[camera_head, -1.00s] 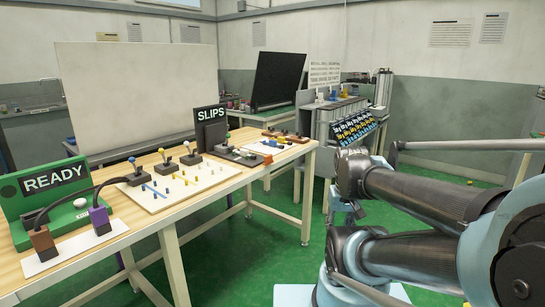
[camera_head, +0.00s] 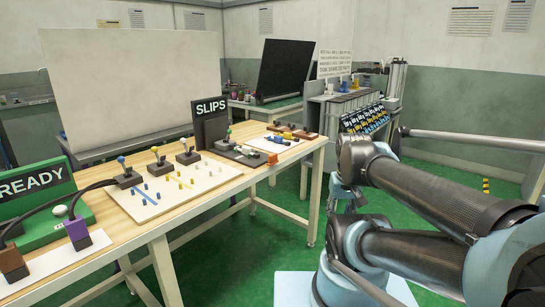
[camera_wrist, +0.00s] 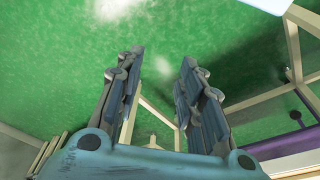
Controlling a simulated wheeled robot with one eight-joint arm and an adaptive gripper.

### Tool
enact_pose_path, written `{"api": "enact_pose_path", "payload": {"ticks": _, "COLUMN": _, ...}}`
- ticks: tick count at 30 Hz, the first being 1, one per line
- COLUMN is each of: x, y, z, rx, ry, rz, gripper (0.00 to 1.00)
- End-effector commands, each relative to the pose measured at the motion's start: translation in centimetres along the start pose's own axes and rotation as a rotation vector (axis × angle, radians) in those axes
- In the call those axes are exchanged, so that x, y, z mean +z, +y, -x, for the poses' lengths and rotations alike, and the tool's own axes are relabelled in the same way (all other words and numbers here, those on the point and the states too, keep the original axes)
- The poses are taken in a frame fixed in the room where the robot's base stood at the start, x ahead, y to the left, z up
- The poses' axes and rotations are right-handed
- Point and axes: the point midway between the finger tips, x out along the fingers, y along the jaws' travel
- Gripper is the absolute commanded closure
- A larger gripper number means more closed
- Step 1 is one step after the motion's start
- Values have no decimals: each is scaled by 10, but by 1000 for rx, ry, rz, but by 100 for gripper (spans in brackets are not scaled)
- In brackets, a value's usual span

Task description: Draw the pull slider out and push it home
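I cannot tell for sure which thing is the pull slider. The wooden workbench (camera_head: 180,226) carries several small devices. A grey device with a green knob (camera_head: 240,152) sits in front of the dark SLIPS board (camera_head: 211,107). A white board (camera_head: 208,184) holds coloured pegs and slots, with three knobbed levers (camera_head: 158,164) along its back edge. My gripper (camera_wrist: 162,58) is open and empty in the wrist view, its two fingers apart over the green floor. It touches nothing there. In the head view my folded arm stands right of the bench, and the gripper is not clearly seen.
A green READY box (camera_head: 38,205) with cabled brown and purple blocks stands at the bench's near left. Bench legs (camera_head: 313,205) rise from the floor. A grey cabinet (camera_head: 335,125) with a rack of coloured items (camera_head: 365,119) stands behind. Green floor (camera_head: 225,262) is free before the bench.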

Motion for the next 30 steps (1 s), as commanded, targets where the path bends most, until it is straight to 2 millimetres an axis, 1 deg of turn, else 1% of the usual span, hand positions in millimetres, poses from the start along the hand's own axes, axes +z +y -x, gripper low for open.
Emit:
{"api": "enact_pose_path", "payload": {"ticks": 2, "x": -9, "y": -2, "z": 9, "rx": -2, "ry": -4, "rz": -14, "gripper": 65}}
{"api": "enact_pose_path", "payload": {"ticks": 5, "x": -30, "y": -6, "z": 27, "rx": -6, "ry": -15, "rz": -52, "gripper": 65}}
{"api": "enact_pose_path", "payload": {"ticks": 8, "x": -56, "y": -13, "z": 51, "rx": -9, "ry": -30, "rz": -102, "gripper": 65}}
{"api": "enact_pose_path", "payload": {"ticks": 9, "x": -68, "y": -16, "z": 60, "rx": -10, "ry": -36, "rz": -123, "gripper": 65}}
{"api": "enact_pose_path", "payload": {"ticks": 14, "x": -116, "y": -34, "z": 93, "rx": -11, "ry": -63, "rz": -212, "gripper": 65}}
{"api": "enact_pose_path", "payload": {"ticks": 21, "x": -189, "y": -69, "z": 133, "rx": -5, "ry": -102, "rz": -339, "gripper": 65}}
{"api": "enact_pose_path", "payload": {"ticks": 26, "x": -237, "y": -99, "z": 152, "rx": 6, "ry": -127, "rz": -425, "gripper": 65}}
{"api": "enact_pose_path", "payload": {"ticks": 30, "x": -278, "y": -129, "z": 164, "rx": 19, "ry": -147, "rz": -499, "gripper": 65}}
